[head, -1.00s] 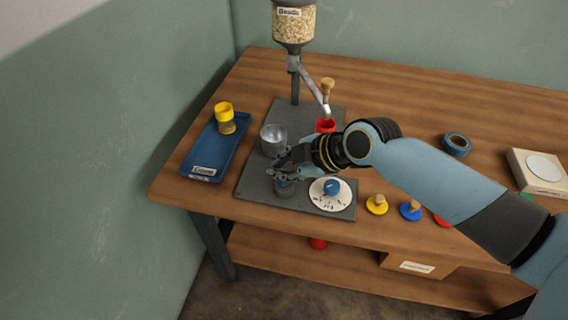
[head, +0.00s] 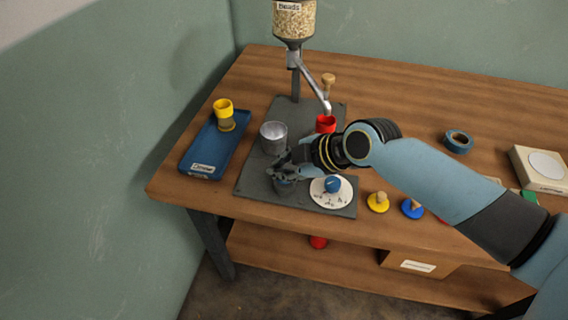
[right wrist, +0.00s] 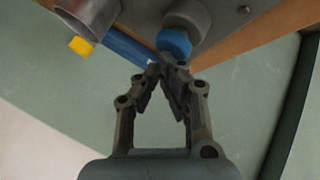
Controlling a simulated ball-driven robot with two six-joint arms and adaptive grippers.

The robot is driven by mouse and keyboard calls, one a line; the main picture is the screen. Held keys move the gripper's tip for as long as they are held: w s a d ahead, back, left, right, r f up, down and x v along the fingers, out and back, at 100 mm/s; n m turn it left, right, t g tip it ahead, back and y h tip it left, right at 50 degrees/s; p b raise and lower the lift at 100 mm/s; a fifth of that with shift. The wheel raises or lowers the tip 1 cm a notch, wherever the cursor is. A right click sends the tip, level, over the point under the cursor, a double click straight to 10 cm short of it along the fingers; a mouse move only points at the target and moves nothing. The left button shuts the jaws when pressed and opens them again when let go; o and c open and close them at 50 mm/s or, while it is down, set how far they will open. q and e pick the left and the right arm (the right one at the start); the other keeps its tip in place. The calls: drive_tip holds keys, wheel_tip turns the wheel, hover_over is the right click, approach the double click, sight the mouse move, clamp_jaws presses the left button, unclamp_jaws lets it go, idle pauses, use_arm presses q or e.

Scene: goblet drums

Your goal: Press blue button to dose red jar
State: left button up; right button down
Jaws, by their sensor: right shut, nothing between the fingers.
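The red jar (head: 326,123) stands under the dispenser's spout on the grey base plate, partly hidden by my right arm. The blue button (right wrist: 174,42) is a round cap on a grey housing in the right wrist view. In the head view my right gripper (head: 285,174) covers most of the button, and part of its grey housing (head: 285,188) shows below. The fingers are shut with nothing between them. In the right wrist view the fingertips (right wrist: 160,68) are at the button; whether they touch it I cannot tell. My left gripper is not in view.
A metal cup (head: 273,138) stands close beside my gripper. A white dial with a blue knob (head: 332,184) is to its right. The bead hopper (head: 294,20) rises behind. Yellow (head: 378,202) and blue (head: 412,208) lids lie at the front.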

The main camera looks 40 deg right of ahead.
drive_tip(key=shift+f+b, duration=0.35)
drive_tip(key=shift+f, duration=0.15)
drive_tip(key=shift+r, duration=0.1)
idle(0.4)
drive_tip(key=shift+r+p, duration=1.3)
drive_tip(key=shift+r, duration=0.05)
drive_tip(key=shift+r, duration=0.1)
wheel_tip(320, 180, up, 5)
drive_tip(key=p, duration=0.4)
drive_tip(key=shift+s, duration=0.1)
